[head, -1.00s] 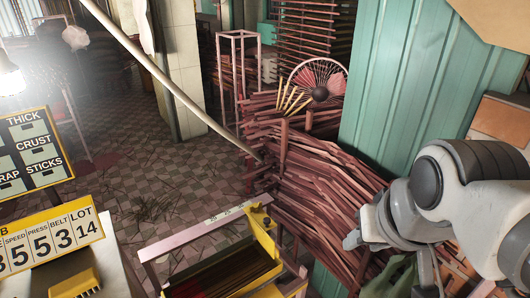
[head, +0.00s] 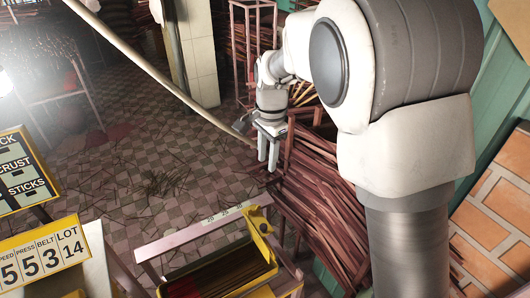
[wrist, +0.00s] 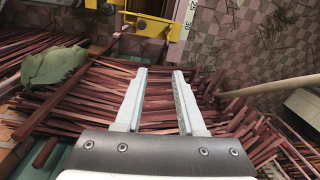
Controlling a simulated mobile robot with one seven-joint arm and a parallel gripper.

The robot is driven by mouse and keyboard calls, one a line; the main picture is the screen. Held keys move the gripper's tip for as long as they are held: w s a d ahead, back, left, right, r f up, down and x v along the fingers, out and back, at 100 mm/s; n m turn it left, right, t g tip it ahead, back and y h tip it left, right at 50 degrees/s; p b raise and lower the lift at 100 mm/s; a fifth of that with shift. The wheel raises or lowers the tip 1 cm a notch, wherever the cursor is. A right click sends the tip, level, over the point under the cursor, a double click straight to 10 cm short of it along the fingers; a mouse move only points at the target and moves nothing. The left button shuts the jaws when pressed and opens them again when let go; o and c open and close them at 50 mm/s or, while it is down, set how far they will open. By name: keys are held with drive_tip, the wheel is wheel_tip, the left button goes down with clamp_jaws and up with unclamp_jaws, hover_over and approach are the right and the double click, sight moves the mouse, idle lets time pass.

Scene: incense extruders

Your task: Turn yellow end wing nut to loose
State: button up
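My gripper (head: 268,160) hangs fingers-down beyond the yellow-ended tray in the head view. In the wrist view its two pale fingers (wrist: 158,98) are apart with nothing between them. A yellow end bracket (head: 258,222) stands at the far right corner of the tray; small fittings show on it, but I cannot clearly make out the wing nut or its angle. Yellow bracket parts (wrist: 150,25) also show at the top of the wrist view, beyond the fingertips and apart from them.
The tray (head: 205,233) has a rail with a number scale and holds dark sticks. Piled reddish sticks (head: 325,205) lie below and right of my gripper. A slanting pole (head: 150,68) crosses the upper left. A yellow number board (head: 45,255) stands lower left. A green cloth (wrist: 52,65) lies on the sticks.

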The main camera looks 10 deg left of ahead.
drive_tip(key=m, duration=0.1)
hover_over(254, 208)
wheel_tip(254, 208, down, 4)
drive_tip(key=shift+g+h, duration=0.3)
wheel_tip(254, 208, down, 18)
drive_tip(key=shift+w+r+p, duration=0.1)
drive_tip(key=shift+r+p, duration=0.1)
drive_tip(key=shift+p, duration=0.7)
clamp_jaws()
